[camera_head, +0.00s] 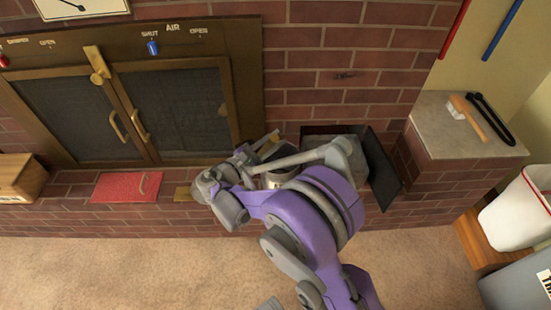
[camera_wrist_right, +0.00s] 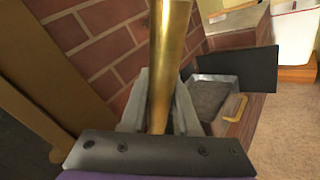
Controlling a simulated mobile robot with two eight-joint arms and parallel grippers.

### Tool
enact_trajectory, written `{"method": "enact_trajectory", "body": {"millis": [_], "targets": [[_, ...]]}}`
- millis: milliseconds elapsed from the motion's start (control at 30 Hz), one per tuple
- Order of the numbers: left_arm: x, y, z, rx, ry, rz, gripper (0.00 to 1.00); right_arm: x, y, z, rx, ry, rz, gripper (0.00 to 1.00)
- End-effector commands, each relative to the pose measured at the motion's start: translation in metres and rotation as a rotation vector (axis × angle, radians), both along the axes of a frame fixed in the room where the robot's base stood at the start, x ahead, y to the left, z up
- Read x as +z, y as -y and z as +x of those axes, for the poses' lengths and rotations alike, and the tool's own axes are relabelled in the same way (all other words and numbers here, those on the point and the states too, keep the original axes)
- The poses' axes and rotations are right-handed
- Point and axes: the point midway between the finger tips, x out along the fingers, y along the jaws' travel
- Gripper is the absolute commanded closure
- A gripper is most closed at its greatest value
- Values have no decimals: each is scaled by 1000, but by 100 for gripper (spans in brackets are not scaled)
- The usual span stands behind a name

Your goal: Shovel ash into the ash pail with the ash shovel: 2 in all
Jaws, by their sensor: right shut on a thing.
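My right gripper (camera_head: 240,160) is over the brick hearth ledge, to the right of the fireplace doors. In the right wrist view it is shut on a brass rod (camera_wrist_right: 168,60), which looks like the ash shovel's handle; the scoop is not clear. An open metal box (camera_wrist_right: 215,78) with a brass handle holds grey ash (camera_wrist_right: 209,97).
A black panel (camera_head: 383,168) stands open at the box's right. A red mat (camera_head: 122,187) lies on the ledge before the fireplace doors (camera_head: 175,112). A brush (camera_head: 480,117) and black tongs (camera_head: 492,119) lie on the right counter. A white bin (camera_head: 520,208) stands at right. Carpet in front is clear.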

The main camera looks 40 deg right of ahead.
Motion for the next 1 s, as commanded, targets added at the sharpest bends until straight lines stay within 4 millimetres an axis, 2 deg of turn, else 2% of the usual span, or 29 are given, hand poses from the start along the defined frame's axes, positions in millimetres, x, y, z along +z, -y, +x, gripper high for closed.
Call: {"method": "enact_trajectory", "body": {"millis": [267, 700, 1000], "targets": [[5, 0, -1, 0, 1, 0, 0, 7, 0, 0, -1, 2, -1, 100], [37, 0, -5, 0, 10, 0, 0, 50, 0, -1, -1, 3, -1, 100], [37, 0, -5, 0, 10, 0, 0, 51, 0, 0, 0, 2, 0, 100]]}}
